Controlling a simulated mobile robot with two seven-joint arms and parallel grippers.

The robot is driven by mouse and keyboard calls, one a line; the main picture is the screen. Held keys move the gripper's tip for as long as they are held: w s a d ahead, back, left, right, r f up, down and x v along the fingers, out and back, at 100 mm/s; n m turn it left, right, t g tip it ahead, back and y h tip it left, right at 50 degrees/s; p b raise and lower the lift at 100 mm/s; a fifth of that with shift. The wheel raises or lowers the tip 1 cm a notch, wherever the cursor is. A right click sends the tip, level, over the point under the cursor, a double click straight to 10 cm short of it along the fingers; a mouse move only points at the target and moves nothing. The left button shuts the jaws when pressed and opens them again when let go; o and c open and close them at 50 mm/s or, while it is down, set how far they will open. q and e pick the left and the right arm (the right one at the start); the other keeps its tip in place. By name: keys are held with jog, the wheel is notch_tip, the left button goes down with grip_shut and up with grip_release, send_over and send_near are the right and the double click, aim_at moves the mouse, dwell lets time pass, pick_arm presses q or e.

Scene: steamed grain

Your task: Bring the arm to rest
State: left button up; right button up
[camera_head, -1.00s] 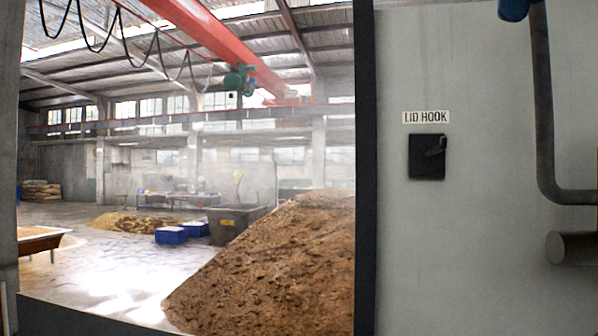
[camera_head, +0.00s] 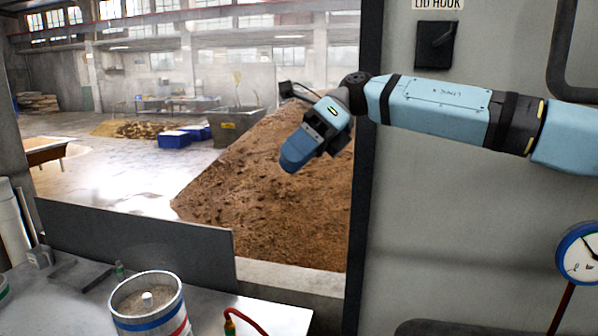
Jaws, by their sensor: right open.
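My right arm comes in from the right edge, level across the grey wall panel. Its gripper (camera_head: 296,150) is raised in front of the brown grain heap and points down to the left. The jaws are open and I see nothing between them. The gripper is well above the metal counter (camera_head: 215,305) and apart from the things on it. My left gripper is not in the view.
A metal pot (camera_head: 148,305) with pale contents stands on the counter, with a red hose (camera_head: 248,319) beside it. A low metal guard (camera_head: 130,240) runs behind. A dial gauge (camera_head: 580,252) is at right. A black hook plate (camera_head: 436,45) is on the wall.

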jog(key=s+a+f+m+t+y, duration=0.2)
jog(key=a+f+m+y, duration=0.4)
jog(key=f, duration=0.4)
jog(key=s+a+f+m+t+y, duration=0.2)
jog(key=s+a+f+m+y, duration=0.1)
jog(key=f+m+y, duration=0.55)
jog(key=s+d+f+m+t+h, duration=0.2)
jog(key=d+f+m+t+h, duration=0.35)
jog(key=f+m, duration=0.45)
jog(key=s+d+f+m+t+h, duration=0.2)
jog(key=d+f+m+t+h, duration=0.4)
jog(key=f+m, duration=0.4)
jog(key=s+d+f+m+t+h, duration=0.2)
jog(key=d+f+m+t+h, duration=0.2)
jog(key=d+f+m+t, duration=0.45)
jog(key=s+d+f+m+g+h, duration=0.2)
jog(key=s+d+f, duration=0.3)
jog(key=s+f, duration=0.3)
jog(key=s+d+f+m+g+h, duration=0.3)
jog(key=s+d+f+m+g, duration=0.1)
jog(key=s+f, duration=0.4)
jog(key=shift+s+d+m+g+h, duration=0.3)
jog(key=shift+s+d+m, duration=0.2)
jog(key=shift+s+d, duration=0.1)
